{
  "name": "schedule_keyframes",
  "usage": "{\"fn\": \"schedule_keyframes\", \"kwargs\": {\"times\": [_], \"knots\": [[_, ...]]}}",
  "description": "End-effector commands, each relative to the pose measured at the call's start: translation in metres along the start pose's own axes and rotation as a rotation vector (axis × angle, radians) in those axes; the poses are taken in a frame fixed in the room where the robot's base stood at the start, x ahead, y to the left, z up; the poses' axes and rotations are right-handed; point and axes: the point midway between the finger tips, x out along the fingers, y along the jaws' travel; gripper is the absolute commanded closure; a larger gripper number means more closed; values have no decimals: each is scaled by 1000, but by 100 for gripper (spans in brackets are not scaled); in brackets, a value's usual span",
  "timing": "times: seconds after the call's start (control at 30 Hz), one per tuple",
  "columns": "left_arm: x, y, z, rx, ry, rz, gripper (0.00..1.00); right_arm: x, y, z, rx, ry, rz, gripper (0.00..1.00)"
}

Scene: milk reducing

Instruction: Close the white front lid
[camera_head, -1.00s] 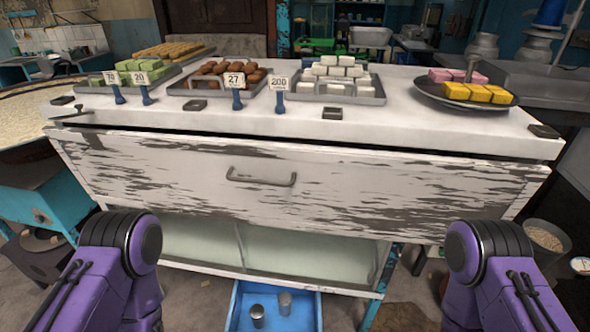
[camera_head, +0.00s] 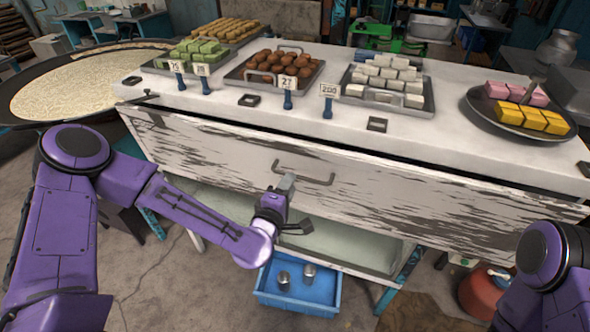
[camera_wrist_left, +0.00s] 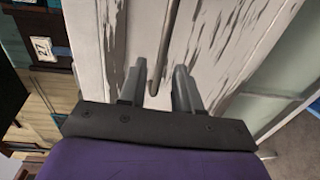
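The white front lid (camera_head: 400,190), with worn, peeling paint, spans the counter's front under its top. A dark gap runs along its upper edge. Its grey bar handle (camera_head: 318,181) is near the middle; the handle also shows in the left wrist view (camera_wrist_left: 152,78). My left gripper (camera_head: 294,206) is in front of the lid, just below and beside the handle. Its fingers (camera_wrist_left: 158,88) are apart, with the handle appearing between them and nothing clamped. Whether they touch the lid is unclear. My right arm shows only at the lower right edge; its gripper is out of view.
The white countertop (camera_head: 420,125) holds trays of sweets, price signs and a dark plate (camera_head: 485,112) at right. A large round pan (camera_head: 80,90) stands left. A blue crate (camera_head: 268,298) with metal cups sits below the lid. A red container (camera_head: 480,295) stands lower right.

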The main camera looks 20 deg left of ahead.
Motion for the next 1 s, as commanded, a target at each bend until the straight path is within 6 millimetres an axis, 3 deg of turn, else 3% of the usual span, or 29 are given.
{"fn": "schedule_keyframes", "kwargs": {"times": [0.1,0.23,0.57,0.7,0.87,1.0], "knots": [[25,2,0,2,1,-2,67,-11,1,-5,0,0,0,57],[43,1,1,3,-2,-2,67,-15,1,-6,0,0,0,57],[52,-2,1,3,-2,-4,67,-15,1,-6,0,0,0,57],[52,-2,1,3,-3,-4,100,-15,1,-6,0,0,0,57],[52,-1,0,3,-1,-4,100,-15,1,-6,0,0,0,57],[56,3,-16,1,25,-1,100,-16,1,-7,0,0,0,57]]}}
